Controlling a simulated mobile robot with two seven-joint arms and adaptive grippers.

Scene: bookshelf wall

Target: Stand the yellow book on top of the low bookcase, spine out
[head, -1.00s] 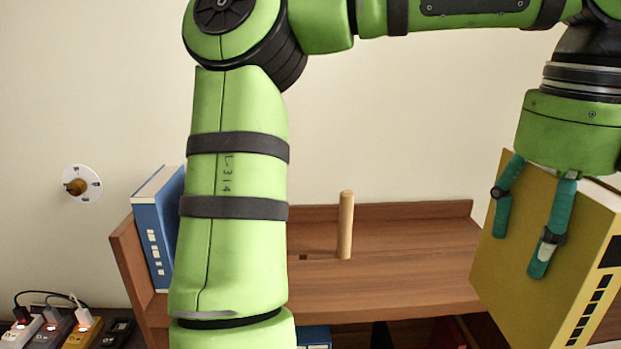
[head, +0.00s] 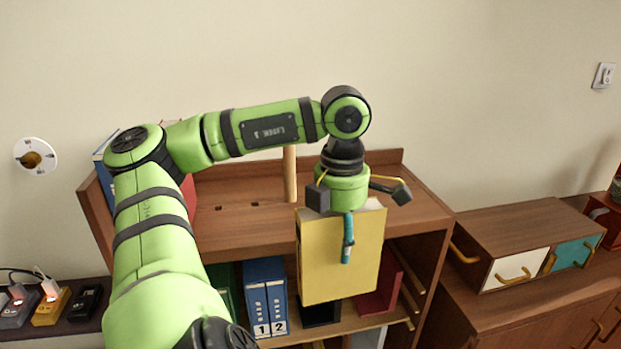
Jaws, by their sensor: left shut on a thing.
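The yellow book (head: 335,275) hangs upright from my left gripper (head: 348,240), which is shut on its upper edge. One teal finger lies over the near cover; the far side of the grip is hidden. A plain yellow cover faces me, and the spine does not show. The book is in front of the low bookcase (head: 245,238), its upper part overlapping the top board's front edge in the head view. I cannot tell the gap between them. My right gripper is not in view.
A wooden peg (head: 290,178) stands on the bookcase top behind the book. Blue and red books at the top's left end are partly hidden by my arm. A drawer cabinet (head: 530,245) stands at right.

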